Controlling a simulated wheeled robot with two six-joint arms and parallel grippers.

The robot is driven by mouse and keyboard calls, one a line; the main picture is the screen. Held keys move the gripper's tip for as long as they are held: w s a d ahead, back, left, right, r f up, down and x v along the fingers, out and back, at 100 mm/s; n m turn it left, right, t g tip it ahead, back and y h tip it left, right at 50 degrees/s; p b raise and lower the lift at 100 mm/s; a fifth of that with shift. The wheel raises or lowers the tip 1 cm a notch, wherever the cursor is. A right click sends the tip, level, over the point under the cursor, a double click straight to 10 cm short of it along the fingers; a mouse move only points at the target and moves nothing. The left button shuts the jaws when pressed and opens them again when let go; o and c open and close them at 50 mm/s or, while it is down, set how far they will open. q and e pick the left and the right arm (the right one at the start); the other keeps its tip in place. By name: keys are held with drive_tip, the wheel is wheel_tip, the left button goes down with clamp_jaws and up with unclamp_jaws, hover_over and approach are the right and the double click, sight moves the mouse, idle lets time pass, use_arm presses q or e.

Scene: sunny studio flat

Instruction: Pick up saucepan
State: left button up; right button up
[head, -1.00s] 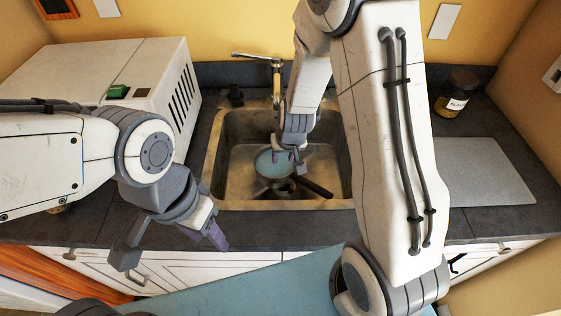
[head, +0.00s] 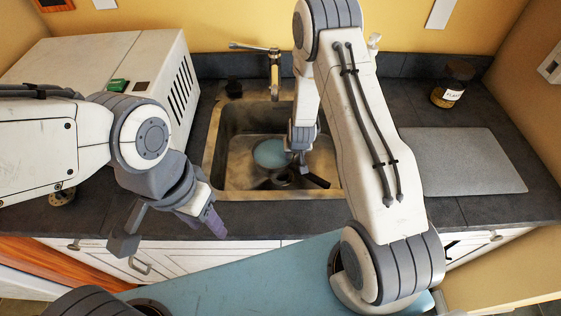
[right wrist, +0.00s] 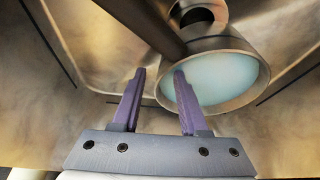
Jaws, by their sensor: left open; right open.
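The saucepan (head: 270,153) sits in the sink, with a pale blue inside, metal wall and dark handle (head: 316,181) pointing to the right and front. It also shows in the right wrist view (right wrist: 225,75), its handle running up and left. My right gripper (head: 303,160) is open and empty inside the sink, at the pan's right side near the handle. In the right wrist view (right wrist: 160,72) one fingertip overlaps the pan's rim; I cannot tell if it touches. My left gripper (head: 170,234) is open and empty before the counter's front edge.
The sink (head: 232,186) walls surround the pan, with a tap (head: 274,72) at the back. A white box appliance (head: 120,75) stands left.

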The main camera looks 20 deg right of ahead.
drive_tip(key=shift+w+f, duration=0.25)
drive_tip(key=shift+f, duration=0.35)
clamp_jaws()
idle(0.9)
drive_tip(key=shift+w+r, duration=0.1)
drive_tip(key=shift+r, duration=0.05)
